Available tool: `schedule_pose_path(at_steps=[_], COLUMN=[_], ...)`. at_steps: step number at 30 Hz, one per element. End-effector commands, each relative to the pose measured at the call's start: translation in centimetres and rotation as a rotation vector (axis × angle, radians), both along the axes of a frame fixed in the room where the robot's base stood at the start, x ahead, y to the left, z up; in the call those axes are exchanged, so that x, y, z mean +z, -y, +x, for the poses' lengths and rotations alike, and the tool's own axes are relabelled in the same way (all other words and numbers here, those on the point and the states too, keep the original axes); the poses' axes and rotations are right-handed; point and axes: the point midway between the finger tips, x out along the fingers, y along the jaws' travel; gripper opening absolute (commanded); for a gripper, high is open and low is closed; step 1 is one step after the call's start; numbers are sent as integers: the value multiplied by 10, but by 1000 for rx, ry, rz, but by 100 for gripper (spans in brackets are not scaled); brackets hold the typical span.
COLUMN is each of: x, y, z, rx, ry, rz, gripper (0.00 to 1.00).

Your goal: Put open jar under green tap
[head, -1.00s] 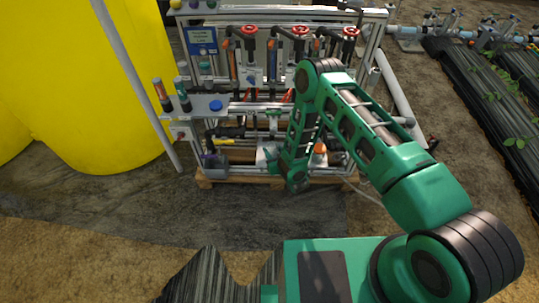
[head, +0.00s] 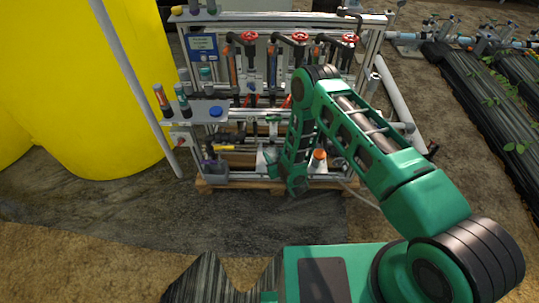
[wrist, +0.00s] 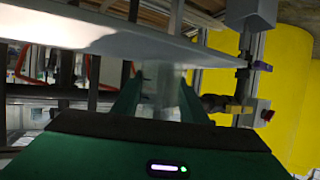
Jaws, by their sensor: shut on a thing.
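A clear, see-through jar (wrist: 163,88) stands out between the two green fingers of my gripper (wrist: 160,100) in the wrist view. The gripper is shut on it. The jar's mouth and any contents are too blurred to tell. No green tap is clear in the wrist view.
A pale panel (wrist: 100,32) spans the upper left of the wrist view, close to the jar. Red-handled valves (head: 296,39) line the skid's upper part. A shelf (head: 200,117) holds a blue cap (head: 216,111). A yellow tank (head: 85,90) stands left; the ground in front is clear.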

Motion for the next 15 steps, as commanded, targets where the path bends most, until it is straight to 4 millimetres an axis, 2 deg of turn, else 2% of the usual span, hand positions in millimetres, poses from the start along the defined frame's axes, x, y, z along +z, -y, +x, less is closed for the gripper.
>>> schedule_pose_path(at_steps=[4,5,7,8,15], x=[-2,-2,-2,-2,-2], y=[0,0,0,0,0], z=[0,0,0,0,0], rx=[0,0,0,0,0], ry=[0,0,0,0,0], rz=[0,0,0,0,0], gripper=[18,42,58,61,61])
